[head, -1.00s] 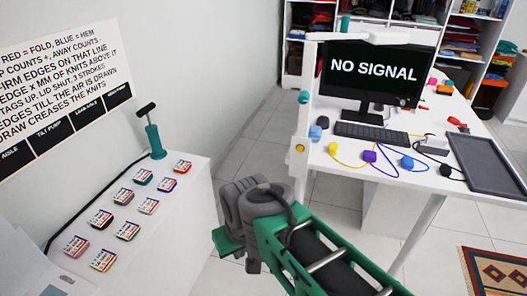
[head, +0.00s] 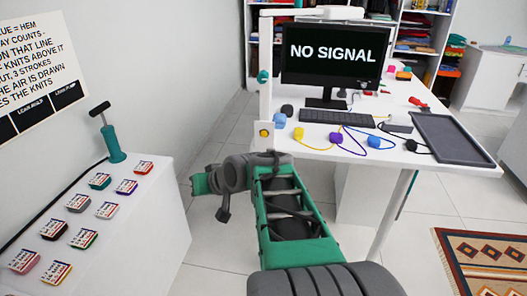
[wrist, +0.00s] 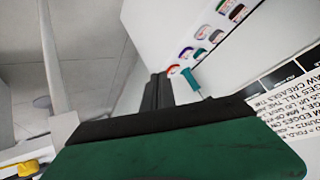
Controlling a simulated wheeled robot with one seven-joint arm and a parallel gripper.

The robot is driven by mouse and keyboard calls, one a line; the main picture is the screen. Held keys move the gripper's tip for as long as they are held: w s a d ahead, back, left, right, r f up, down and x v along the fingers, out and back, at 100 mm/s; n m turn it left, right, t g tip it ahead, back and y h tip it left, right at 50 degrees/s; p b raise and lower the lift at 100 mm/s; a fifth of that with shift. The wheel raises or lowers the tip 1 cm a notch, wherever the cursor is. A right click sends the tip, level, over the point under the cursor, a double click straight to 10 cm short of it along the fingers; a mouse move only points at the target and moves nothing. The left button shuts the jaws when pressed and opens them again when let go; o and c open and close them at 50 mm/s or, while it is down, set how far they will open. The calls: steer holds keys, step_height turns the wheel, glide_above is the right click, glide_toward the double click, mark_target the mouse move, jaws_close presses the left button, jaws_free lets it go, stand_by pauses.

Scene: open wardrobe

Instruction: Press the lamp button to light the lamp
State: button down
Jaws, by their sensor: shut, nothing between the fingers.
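The lamp is a tall white post (head: 265,85) at the desk's left front corner, with a white head (head: 330,13) reaching over the monitor. A yellow button (head: 265,132) sits low on the post. My gripper (head: 195,184) is left of the post and lower in the head view, pointing left, away from the button. Its dark fingers (wrist: 157,92) are shut with nothing between them in the wrist view.
A white desk (head: 345,150) carries a monitor, keyboard, several coloured blocks with cables and a dark tray (head: 452,138). A white cabinet (head: 150,225) at left holds several labelled pads and a teal pump (head: 112,143). Tiled floor lies between. A patterned rug (head: 485,262) is at right.

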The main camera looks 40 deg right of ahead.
mark_target(264, 134)
steer(key=s+d+r+m+t+h+b, duration=0.1)
steer(key=d+m+t+b, duration=0.1)
steer(key=d, duration=0.7)
steer(key=s+d+r+m+t+h+b, duration=0.1)
steer(key=d+m+t+h+b, duration=0.1)
steer(key=d, duration=0.8)
steer(key=shift+d+r+m+t+b, duration=0.15)
steer(key=shift+r+m+t+b, duration=0.3)
steer(key=shift+t, duration=0.75)
steer(key=shift+w+d+p, duration=0.25)
steer(key=shift+w+d, duration=0.65)
steer(key=shift+d, duration=0.25)
steer(key=shift+w+d+p, duration=0.2)
steer(key=shift+w+d, duration=0.65)
steer(key=shift+d, duration=0.35)
steer(key=shift+w+d+p, duration=0.25)
steer(key=shift+w+d, duration=0.65)
steer(key=shift+d, duration=0.25)
steer(key=shift+f, duration=0.1)
steer(key=shift+w+d, duration=0.25)
steer(key=shift+d, duration=0.05)
